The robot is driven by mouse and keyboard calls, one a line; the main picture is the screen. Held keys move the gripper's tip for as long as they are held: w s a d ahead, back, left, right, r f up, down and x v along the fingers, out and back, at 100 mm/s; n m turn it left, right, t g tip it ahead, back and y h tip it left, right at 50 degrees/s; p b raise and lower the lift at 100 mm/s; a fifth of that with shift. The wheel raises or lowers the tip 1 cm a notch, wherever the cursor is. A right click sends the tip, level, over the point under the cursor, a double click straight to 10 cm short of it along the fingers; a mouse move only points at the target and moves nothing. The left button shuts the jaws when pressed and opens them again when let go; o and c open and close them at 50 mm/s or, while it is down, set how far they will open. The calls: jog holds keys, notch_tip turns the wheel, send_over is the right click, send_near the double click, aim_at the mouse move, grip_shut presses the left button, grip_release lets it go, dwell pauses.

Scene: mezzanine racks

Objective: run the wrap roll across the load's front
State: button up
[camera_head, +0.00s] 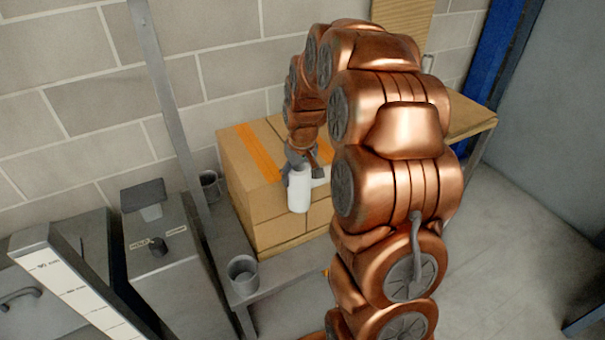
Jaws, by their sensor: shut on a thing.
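The white wrap roll (300,188) is upright against or just in front of the load's near face. My gripper (298,165) is shut on the upper part of the roll; its fingers are small and partly hidden. The load (255,208) is a block of stacked brown cartons with orange tape on top. Its right part is hidden behind my copper arm.
A metal post (170,100) rises at the left, beside a grey control box (165,245). Open floor (500,255) lies at the right.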

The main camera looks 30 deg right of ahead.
jog(key=w+a, duration=0.1)
jog(key=a, duration=0.9)
jog(key=shift+b, duration=0.35)
dwell(1.1)
jog(key=shift+w+r, duration=0.1)
